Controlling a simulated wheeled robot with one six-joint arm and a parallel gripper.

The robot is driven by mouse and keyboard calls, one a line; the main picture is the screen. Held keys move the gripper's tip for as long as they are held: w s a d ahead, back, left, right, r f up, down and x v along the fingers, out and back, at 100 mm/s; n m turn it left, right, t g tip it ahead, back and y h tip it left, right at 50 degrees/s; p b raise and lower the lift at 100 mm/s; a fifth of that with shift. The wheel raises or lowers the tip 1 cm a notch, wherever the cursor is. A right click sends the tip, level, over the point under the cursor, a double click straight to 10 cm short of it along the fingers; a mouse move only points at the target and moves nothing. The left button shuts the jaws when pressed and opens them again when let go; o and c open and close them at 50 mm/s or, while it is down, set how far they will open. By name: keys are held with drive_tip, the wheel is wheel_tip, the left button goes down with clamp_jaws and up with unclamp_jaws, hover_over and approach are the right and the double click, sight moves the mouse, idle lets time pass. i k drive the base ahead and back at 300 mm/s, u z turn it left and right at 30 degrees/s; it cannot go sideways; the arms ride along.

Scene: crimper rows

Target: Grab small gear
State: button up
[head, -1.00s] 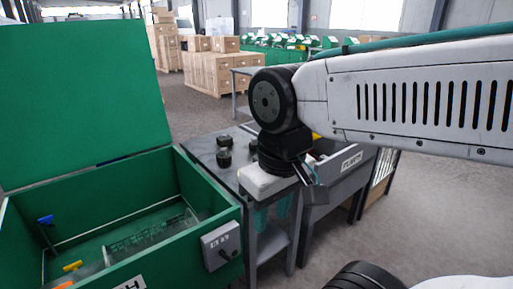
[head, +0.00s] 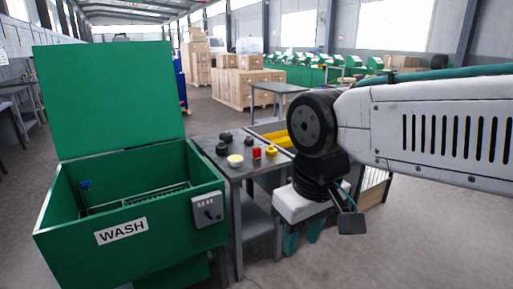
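Several small parts stand on a grey side table (head: 212,147) in the head view. They are dark round pieces (head: 222,148), (head: 225,137) and (head: 248,140), a pale yellow disc (head: 235,160), a red piece (head: 257,153) and a yellow piece (head: 271,151). I cannot tell which one is the small gear; teeth are too small to see. My gripper (head: 302,238) hangs to the right of and in front of the table, with teal fingers pointing down. The fingers look apart with nothing between them. Their tips are clear of the table parts.
A green wash box (head: 200,233) with its lid (head: 110,100) raised stands left of the table. A yellow bin (head: 280,138) is behind the gripper. Wooden crates (head: 245,90) and another table (head: 277,87) stand farther back.

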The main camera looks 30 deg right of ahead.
sight(248, 141)
drive_tip(key=z, duration=0.6)
drive_tip(key=i, duration=0.45)
drive_tip(key=z, duration=1.15)
drive_tip(key=i, duration=1.45)
drive_tip(key=u, duration=0.9)
drive_tip(key=i, duration=0.85)
drive_tip(key=u, duration=0.85)
